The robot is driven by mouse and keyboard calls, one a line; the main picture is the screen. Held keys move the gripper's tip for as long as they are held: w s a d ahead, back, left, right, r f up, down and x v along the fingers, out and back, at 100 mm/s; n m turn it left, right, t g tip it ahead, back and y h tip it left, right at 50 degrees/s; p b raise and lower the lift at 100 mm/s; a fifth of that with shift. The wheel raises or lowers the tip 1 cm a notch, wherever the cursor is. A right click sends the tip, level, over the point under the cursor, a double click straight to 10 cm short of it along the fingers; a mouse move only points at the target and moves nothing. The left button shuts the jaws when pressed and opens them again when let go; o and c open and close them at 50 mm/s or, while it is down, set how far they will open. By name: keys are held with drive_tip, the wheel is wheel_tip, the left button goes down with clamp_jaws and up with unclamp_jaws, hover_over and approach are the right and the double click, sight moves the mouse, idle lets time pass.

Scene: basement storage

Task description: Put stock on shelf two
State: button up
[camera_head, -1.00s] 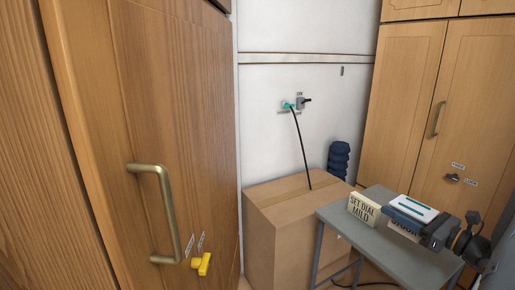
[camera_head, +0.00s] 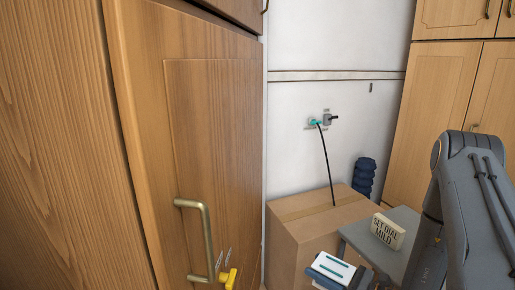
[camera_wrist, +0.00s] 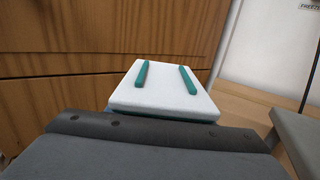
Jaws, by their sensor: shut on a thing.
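My gripper (camera_head: 352,280) is low in the head view, left of the table, and shut on a flat white-topped item with two teal strips (camera_head: 332,268). I take this item to be the stock. In the wrist view the item (camera_wrist: 160,92) sits just beyond the dark gripper edge (camera_wrist: 155,135), its top showing and roughly level. Its underside and label are hidden. I see no shelf two.
A grey table (camera_head: 405,218) carries a "SET DIAL MILD" sign (camera_head: 387,231). A cardboard box (camera_head: 310,235) stands behind it. A dark blue ribbed object (camera_head: 364,177) and another cabinet (camera_head: 440,100) are behind.

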drive_tip(key=shift+w+a+r+m+t+h, duration=0.1)
drive_tip(key=shift+a+m+t+h, duration=0.05)
drive_tip(key=shift+m+t+h, duration=0.35)
drive_tip(key=shift+a+m+t+h, duration=0.15)
drive_tip(key=shift+m+t+h, duration=0.25)
drive_tip(key=shift+m+t, duration=0.15)
drive_tip(key=shift+d+m+t+h, duration=0.2)
drive_tip(key=shift+m+t+h, duration=0.6)
drive_tip(key=shift+h, duration=0.4)
drive_tip(key=shift+s+d+f+m+t+h, duration=0.25)
drive_tip(key=shift+d+t+h, duration=0.1)
drive_tip(key=shift+h, duration=0.45)
